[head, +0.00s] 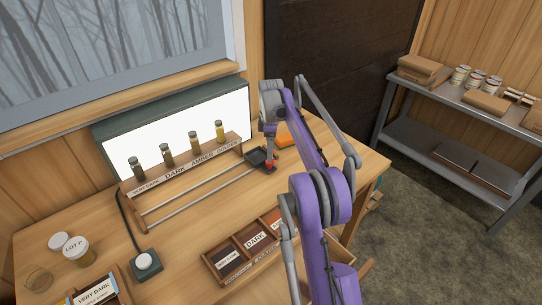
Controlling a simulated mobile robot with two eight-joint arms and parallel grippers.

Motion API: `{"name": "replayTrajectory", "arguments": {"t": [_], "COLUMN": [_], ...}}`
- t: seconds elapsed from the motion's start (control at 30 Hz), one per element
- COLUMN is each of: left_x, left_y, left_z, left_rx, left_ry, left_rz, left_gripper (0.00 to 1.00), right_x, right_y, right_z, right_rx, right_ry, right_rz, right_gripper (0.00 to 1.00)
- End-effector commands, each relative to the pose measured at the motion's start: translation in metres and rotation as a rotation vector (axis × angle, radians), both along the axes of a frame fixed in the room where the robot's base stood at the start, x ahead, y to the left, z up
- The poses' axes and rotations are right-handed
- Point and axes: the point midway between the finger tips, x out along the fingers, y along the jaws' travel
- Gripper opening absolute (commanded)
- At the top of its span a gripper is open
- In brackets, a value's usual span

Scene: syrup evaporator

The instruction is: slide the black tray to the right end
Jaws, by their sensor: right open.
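The small black tray (256,155) sits at the right end of the two metal rails (197,192), in front of the lit panel. My right gripper (271,164) comes down at the tray's right side, with its reddish fingertips at or very close to the tray's edge. It is open; I cannot tell whether it touches the tray. My left gripper is not in view.
A labelled wooden rack (184,171) holds several sample bottles behind the rails. A white-topped knob box (146,263) and a compartment box (245,247) stand in front. Jars (78,251) stand at left. An orange item (284,140) lies behind the gripper.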

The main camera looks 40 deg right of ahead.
Motion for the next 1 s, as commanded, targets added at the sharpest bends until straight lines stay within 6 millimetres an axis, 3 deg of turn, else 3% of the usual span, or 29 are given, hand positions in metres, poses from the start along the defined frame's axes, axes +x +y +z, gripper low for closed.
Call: {"name": "replayTrajectory", "arguments": {"t": [0.1,0.33,1.0], "left_x": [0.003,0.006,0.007], "left_y": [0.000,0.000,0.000], "left_z": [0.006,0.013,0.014], "left_rx": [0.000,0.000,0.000], "left_ry": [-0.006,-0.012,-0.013], "left_rz": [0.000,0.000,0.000], "left_gripper": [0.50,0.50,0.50], "right_x": [0.001,0.001,0.000], "right_y": [-0.001,-0.001,-0.001], "right_z": [0.028,0.061,0.067], "right_rx": [-0.001,-0.001,-0.001], "right_ry": [-0.002,-0.002,-0.001], "right_rz": [0.000,-0.001,-0.001], "right_gripper": [0.69,0.69,0.69]}}
